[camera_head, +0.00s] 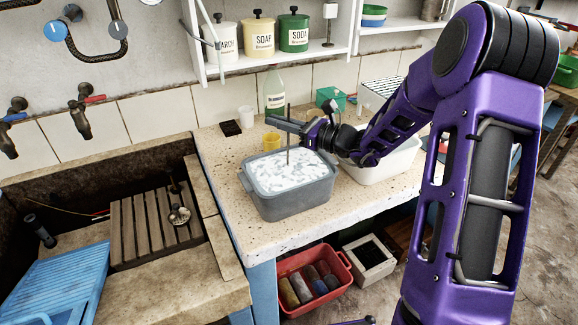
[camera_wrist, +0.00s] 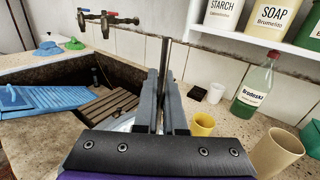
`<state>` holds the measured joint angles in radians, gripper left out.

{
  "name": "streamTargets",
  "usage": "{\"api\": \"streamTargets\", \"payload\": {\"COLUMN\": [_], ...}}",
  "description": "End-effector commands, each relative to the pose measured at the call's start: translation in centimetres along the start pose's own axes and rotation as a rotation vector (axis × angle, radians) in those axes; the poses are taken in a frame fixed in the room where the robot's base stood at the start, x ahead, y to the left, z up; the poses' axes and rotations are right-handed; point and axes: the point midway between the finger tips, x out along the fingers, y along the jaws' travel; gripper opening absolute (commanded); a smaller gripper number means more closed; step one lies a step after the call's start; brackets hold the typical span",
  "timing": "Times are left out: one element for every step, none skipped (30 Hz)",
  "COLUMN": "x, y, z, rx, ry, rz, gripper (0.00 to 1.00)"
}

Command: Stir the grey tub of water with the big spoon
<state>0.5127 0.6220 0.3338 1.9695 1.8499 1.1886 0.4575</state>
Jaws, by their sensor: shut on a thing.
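The grey tub (camera_head: 290,197) stands on the speckled counter, filled with white, foamy-looking contents. My gripper (camera_head: 289,122) is above the tub, shut on a thin upright handle, which I take to be the big spoon (camera_head: 288,155). The handle's lower end goes down into the white contents, so the spoon's bowl is hidden. In the wrist view my gripper (camera_wrist: 158,100) has the spoon's handle (camera_wrist: 163,60) between its fingers, rising above them. Only a little of the tub's contents shows behind the fingers there.
The stone trough (camera_head: 60,185) lies left. A shelf with canisters hangs above.

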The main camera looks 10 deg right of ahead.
Motion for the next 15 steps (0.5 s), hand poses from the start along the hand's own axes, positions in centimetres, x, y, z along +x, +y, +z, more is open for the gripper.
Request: {"api": "streamTargets", "payload": {"x": [0.0, 0.0, 0.0, 0.0, 0.0, 0.0, 0.0, 0.0, 0.0, 0.0, 0.0, 0.0, 0.0, 0.0, 0.0], "y": [0.0, 0.0, -0.1, -0.1, -0.1, -0.1, -0.1, -0.1, -0.1, -0.1, -0.1, -0.1, -0.1, -0.1, -0.1], "z": [1.0, 1.4, 1.8, 2.1, 2.4, 2.8, 3.1, 3.4, 3.8, 4.1, 4.4, 4.8, 5.1, 5.4, 5.8], "rx": [-0.002, -0.002, -0.002, -0.002, -0.002, -0.002, -0.002, -0.001, -0.001, -0.001, -0.001, -0.001, -0.001, -0.001, -0.001], "ry": [-0.001, -0.001, -0.001, -0.001, -0.001, -0.001, -0.001, -0.001, -0.001, -0.001, -0.001, -0.001, -0.001, -0.001, -0.001], "rz": [0.0, 0.0, 0.0, 0.0, 0.0, 0.0, 0.0, 0.0, 0.0, 0.0, 0.0, 0.0, 0.0, 0.0, 0.0], "gripper": [0.0, 0.0, 0.0, 0.0, 0.0, 0.0, 0.0, 0.0, 0.0, 0.0, 0.0, 0.0, 0.0, 0.0, 0.0]}}
